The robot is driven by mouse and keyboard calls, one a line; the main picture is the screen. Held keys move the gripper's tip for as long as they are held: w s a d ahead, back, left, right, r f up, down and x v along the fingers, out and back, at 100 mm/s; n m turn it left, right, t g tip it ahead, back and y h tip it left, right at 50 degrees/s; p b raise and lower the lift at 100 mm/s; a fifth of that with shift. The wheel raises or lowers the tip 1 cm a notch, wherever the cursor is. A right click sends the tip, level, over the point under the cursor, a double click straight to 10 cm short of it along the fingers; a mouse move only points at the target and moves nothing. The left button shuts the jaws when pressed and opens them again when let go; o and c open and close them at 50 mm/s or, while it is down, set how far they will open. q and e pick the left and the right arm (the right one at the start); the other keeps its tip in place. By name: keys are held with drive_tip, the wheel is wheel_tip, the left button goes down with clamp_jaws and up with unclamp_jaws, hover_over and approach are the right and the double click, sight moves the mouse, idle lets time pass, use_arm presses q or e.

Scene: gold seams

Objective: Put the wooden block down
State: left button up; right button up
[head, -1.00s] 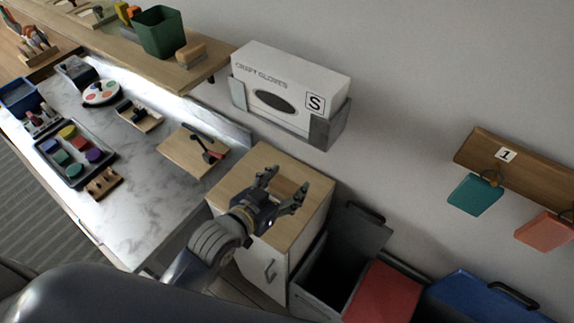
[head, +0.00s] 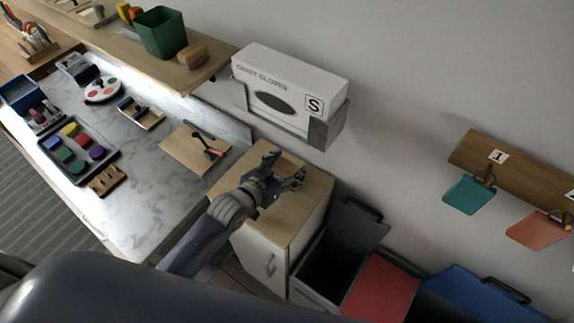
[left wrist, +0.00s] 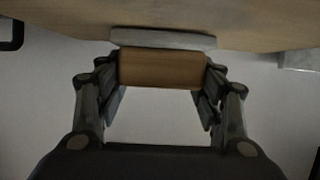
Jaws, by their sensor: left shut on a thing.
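The wooden block (left wrist: 160,68) shows in the left wrist view as a brown piece between the two fingers of my left gripper (left wrist: 160,82). The fingers are shut on its two ends. A pale grey strip (left wrist: 163,39) lies right along its far side, and I cannot tell if it is part of the block. In the head view my left gripper (head: 287,170) is over the light wooden top of the white cabinet (head: 310,194), near its wall side. The block is hard to make out there. I cannot tell if it touches the top. My right gripper is not in view.
A glove box (head: 290,78) in a grey wall holder is above the cabinet. An open dark bin (head: 335,262) stands right of it. The marble bench (head: 150,180) with a wooden board (head: 180,150) is left. The cabinet's near top is clear.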

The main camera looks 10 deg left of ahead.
use_arm(q)
drive_tip(key=shift+f, duration=0.1)
drive_tip(key=o, duration=0.7)
drive_tip(key=shift+f, duration=0.1)
drive_tip(key=o, duration=0.4)
drive_tip(key=shift+o, duration=0.2)
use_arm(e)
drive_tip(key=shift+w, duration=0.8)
